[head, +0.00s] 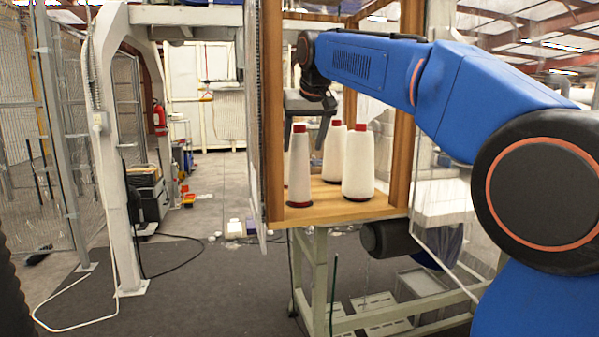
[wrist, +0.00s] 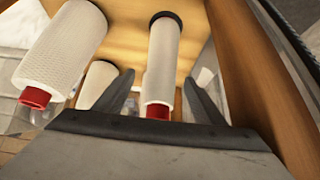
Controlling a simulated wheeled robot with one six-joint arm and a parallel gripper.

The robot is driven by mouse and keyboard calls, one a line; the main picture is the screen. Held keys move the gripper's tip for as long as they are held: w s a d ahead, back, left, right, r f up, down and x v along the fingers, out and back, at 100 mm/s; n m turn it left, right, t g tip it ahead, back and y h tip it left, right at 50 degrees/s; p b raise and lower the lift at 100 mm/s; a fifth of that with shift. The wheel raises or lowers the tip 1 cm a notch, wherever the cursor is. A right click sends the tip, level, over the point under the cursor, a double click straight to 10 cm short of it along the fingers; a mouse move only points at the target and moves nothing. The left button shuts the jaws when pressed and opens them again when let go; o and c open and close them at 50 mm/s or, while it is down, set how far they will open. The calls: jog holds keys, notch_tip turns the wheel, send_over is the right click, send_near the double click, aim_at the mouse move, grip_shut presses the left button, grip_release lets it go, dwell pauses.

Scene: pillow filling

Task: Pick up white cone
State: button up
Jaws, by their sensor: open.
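Several white cones with red tips stand upright on a wooden shelf. The slim one (head: 299,168) at the front left has a dark base. My gripper (head: 306,138) is above it, pointing down with fingers apart. In the wrist view the open gripper (wrist: 159,82) has this slim cone (wrist: 163,60) showing between its two fingers, red tip toward the palm. The fingers appear clear of it. A thicker cone (head: 358,165) stands to the right, and another cone (head: 333,153) stands behind. The wrist view also shows a large cone (wrist: 62,50) at left and a smaller one (wrist: 97,80).
The wooden shelf (head: 335,212) sits on a metal frame. Wooden posts (head: 273,110) and (head: 400,150) bound it on both sides, and a wooden side (wrist: 262,80) runs close to my gripper in the wrist view. The floor at left is open.

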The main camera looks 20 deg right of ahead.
aim_at(299, 157)
jog(key=shift+x, duration=3.15)
jog(key=shift+a, duration=0.1)
jog(key=c, duration=1.2)
jog(key=shift+o, duration=0.2)
